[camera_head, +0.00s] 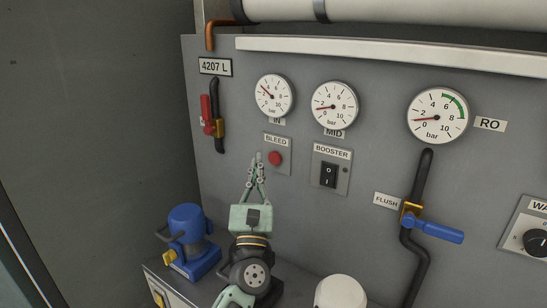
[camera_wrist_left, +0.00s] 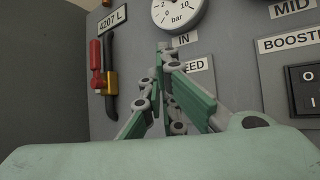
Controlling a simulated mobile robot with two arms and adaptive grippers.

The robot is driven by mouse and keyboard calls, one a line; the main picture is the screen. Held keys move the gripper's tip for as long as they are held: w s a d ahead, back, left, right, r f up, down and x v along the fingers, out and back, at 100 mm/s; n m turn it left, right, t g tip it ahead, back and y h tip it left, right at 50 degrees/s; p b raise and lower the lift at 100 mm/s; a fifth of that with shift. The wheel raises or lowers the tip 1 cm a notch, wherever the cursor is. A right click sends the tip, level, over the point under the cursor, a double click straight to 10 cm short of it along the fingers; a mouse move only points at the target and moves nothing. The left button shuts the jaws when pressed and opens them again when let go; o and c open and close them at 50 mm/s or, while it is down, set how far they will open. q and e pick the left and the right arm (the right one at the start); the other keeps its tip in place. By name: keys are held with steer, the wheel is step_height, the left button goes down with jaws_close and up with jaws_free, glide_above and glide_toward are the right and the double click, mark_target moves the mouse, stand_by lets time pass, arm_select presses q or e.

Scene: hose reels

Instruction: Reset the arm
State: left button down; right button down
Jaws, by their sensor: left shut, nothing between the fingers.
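My left gripper (camera_head: 257,160) is shut and empty. It points up at the grey panel, just left of the red BLEED button (camera_head: 274,158), below the IN gauge (camera_head: 273,95). In the left wrist view the closed fingers (camera_wrist_left: 163,50) cover part of the BLEED label (camera_wrist_left: 196,65), and the button is hidden. Whether the fingertips touch the panel I cannot tell. My right gripper is in neither view.
A red-handled valve (camera_head: 206,110) is at the panel's upper left. The BOOSTER switch (camera_head: 329,175) is right of BLEED. A blue-handled FLUSH valve (camera_head: 437,230) juts out at right. A blue pump (camera_head: 190,238) stands left of my arm, and a white rounded top (camera_head: 341,292) right of it.

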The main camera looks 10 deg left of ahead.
arm_select(q)
steer(key=shift+s+a, duration=0.2)
steer(key=shift+s, duration=0.35)
steer(key=shift+d+f, duration=0.1)
